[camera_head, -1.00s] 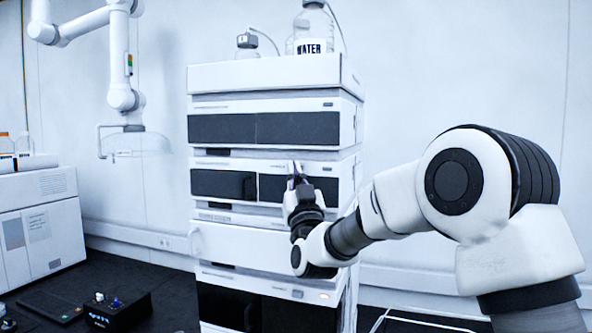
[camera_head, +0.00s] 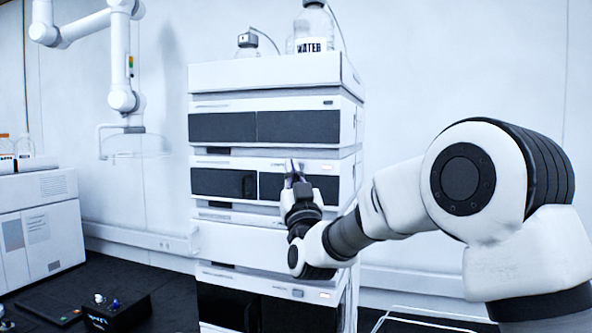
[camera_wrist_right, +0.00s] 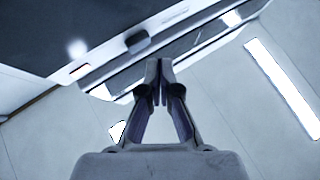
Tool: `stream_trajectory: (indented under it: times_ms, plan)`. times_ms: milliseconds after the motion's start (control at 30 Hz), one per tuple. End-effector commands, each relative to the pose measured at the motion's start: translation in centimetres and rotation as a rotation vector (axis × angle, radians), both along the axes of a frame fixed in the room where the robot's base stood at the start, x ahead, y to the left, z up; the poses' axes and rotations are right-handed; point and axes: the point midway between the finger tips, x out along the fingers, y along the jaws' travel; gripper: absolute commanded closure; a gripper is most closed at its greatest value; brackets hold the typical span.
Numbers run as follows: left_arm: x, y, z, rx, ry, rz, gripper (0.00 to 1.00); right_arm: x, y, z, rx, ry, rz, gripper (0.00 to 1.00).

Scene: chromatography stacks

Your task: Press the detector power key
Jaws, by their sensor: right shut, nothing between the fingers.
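The white chromatography stack (camera_head: 222,236) stands in the middle of the head view, with dark front panels on several modules. My right gripper (camera_head: 292,166) is shut and empty, its tips up at the front of the second module from the top (camera_head: 225,161), over the right part of its dark panel. In the right wrist view my shut fingertips (camera_wrist_right: 159,66) are close below a module's front edge. Contact cannot be told. Which module is the detector cannot be read.
A water bottle (camera_head: 313,30) and a smaller bottle (camera_head: 247,45) stand on top of the stack. A white instrument (camera_head: 45,220) is at the left, with a black box with knobs (camera_head: 118,311) on the dark bench. A white jointed arm (camera_head: 121,60) hangs at the upper left.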

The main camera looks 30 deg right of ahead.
Motion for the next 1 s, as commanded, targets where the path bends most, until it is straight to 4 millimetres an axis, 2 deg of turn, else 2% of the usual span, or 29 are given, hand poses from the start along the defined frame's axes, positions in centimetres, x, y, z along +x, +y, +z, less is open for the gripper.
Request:
stream_trajectory:
  times_ms: [167, 633, 1000]
  plan:
    - [0.0, 0.0, -0.4, 0.000, 0.000, 0.000, 0.60, -0.2, 0.3, -0.2, -0.001, 0.000, 0.001, 1.00]
    - [0.0, 0.0, -3.5, 0.000, 0.000, 0.000, 0.60, -3.8, 4.2, -0.2, 0.000, -0.001, 0.000, 1.00]
    - [0.0, 0.0, -3.4, 0.000, 0.000, 0.000, 0.60, -4.0, 4.5, 0.0, 0.000, 0.000, 0.000, 1.00]
